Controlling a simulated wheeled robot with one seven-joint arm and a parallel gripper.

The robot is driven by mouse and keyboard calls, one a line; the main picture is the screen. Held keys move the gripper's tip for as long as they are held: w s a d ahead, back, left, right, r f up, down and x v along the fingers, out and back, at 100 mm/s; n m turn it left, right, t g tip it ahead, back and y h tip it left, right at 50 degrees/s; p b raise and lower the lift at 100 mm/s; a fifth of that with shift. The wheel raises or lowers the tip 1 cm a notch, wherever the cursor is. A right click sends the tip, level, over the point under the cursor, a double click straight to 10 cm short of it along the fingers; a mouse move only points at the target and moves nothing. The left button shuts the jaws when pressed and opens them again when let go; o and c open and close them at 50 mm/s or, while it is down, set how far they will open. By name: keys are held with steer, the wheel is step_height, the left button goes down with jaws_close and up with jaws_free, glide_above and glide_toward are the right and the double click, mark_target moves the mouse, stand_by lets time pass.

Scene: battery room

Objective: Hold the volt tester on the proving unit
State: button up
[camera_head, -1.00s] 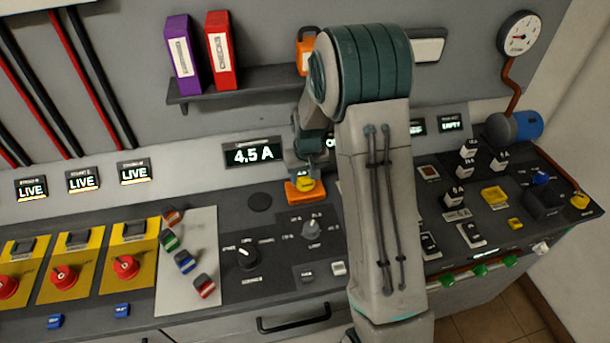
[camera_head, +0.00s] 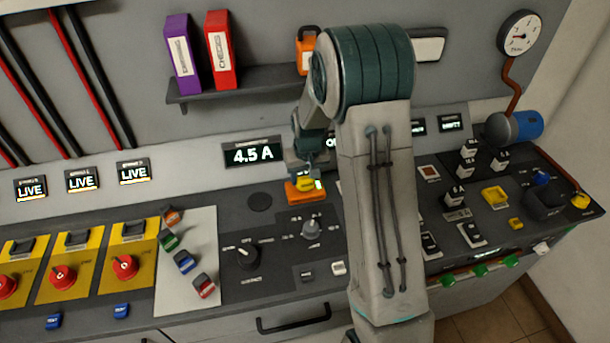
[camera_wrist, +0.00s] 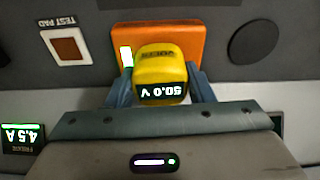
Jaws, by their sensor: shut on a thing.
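The volt tester (camera_wrist: 160,66) is a small yellow block with a dark display reading 50.0 V, upside down in the wrist view. My gripper (camera_wrist: 160,88) is shut on it, with one finger on each side. The proving unit (camera_wrist: 185,38) is the orange block directly behind the tester in the wrist view, with a lit green-white light at its left. In the head view the tester (camera_head: 305,184) is at the orange proving unit (camera_head: 296,197) on the bench. The tester hides their contact in part.
A test pad (camera_wrist: 67,46) and a dark round disc (camera_wrist: 252,45) flank the proving unit in the wrist view. A 4.5 A display (camera_head: 253,154) stands behind. Coloured tags (camera_head: 184,261), a selector knob (camera_head: 247,252) and red rotary switches (camera_head: 125,268) are to the left.

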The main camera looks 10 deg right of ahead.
stand_by(0.3)
steer(key=shift+r+p, duration=1.9)
steer(key=shift+r, duration=1.6)
